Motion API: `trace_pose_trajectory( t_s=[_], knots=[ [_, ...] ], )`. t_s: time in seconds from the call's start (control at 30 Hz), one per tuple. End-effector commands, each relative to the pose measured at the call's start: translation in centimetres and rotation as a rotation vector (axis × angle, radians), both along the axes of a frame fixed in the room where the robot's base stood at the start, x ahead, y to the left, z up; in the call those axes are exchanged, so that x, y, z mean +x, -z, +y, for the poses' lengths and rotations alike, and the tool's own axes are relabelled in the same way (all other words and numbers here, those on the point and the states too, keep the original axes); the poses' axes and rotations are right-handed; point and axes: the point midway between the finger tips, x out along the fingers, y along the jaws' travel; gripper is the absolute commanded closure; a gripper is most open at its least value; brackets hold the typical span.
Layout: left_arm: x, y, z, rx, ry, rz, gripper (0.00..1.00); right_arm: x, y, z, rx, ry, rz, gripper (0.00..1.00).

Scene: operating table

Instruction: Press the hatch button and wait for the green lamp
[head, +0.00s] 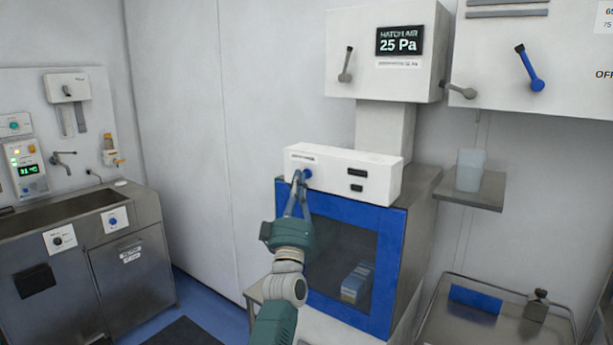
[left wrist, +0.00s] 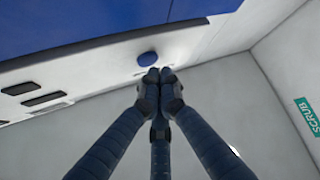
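The hatch (head: 397,268) is a cabinet with a blue-framed glass door and a white panel (head: 330,161) on top. The round blue hatch button (head: 307,174) is at the panel's left end; it also shows in the left wrist view (left wrist: 147,58). Two dark slots (head: 356,173) are at the panel's right; I see no green light on the panel. My left gripper (head: 298,177) is shut and empty, its fingertips together (left wrist: 158,74) right by the button. I cannot tell if they touch it. My right gripper is not in view.
A display (head: 399,40) above reads 25 Pa. A blue and white pack (head: 355,284) lies behind the hatch glass. A shelf (head: 470,190) with a pale container (head: 470,170) is at the right, above a metal tray (head: 440,325). A steel sink unit (head: 85,262) stands left.

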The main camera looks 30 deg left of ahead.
Motion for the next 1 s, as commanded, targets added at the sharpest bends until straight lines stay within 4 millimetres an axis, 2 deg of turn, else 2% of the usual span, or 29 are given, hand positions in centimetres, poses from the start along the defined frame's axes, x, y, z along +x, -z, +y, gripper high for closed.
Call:
trace_pose_trajectory(
  t_s=[1.0],
  knots=[
    [1.01, -0.02, -0.09, 0.001, 0.001, 0.000, 1.00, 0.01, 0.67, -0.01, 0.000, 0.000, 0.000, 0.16]
  ],
)
